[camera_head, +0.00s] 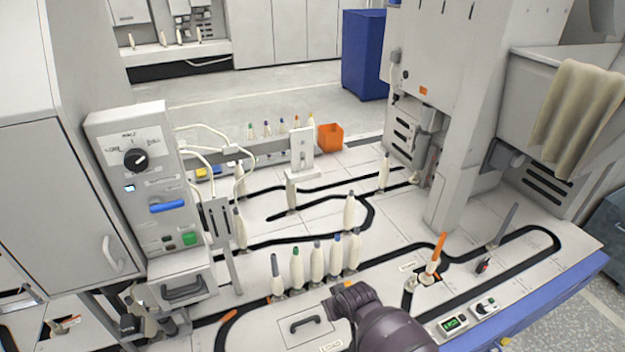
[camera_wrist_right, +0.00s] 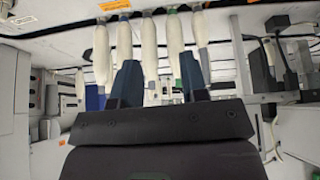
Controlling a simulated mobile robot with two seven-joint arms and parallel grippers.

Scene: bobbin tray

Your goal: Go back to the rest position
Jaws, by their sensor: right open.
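My right arm comes in at the bottom of the head view, with its dark wrist (camera_head: 352,299) low in front of a row of several cream bobbins (camera_head: 317,264). The bobbins stand upright on the white deck and have differently coloured tips. In the right wrist view, which is upside down, my right gripper (camera_wrist_right: 160,78) has its two dark blue fingers apart with no bobbin held. The bobbin row (camera_wrist_right: 150,45) shows beyond the fingers; whether they touch cannot be told. My left gripper is not in the head view.
A grey control box (camera_head: 140,185) with a black knob stands at left. A tall machine column (camera_head: 465,130) rises at right. A bobbin with an orange top (camera_head: 436,257) and a grey rod (camera_head: 503,227) stand on the right deck. An orange bin (camera_head: 330,137) sits behind.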

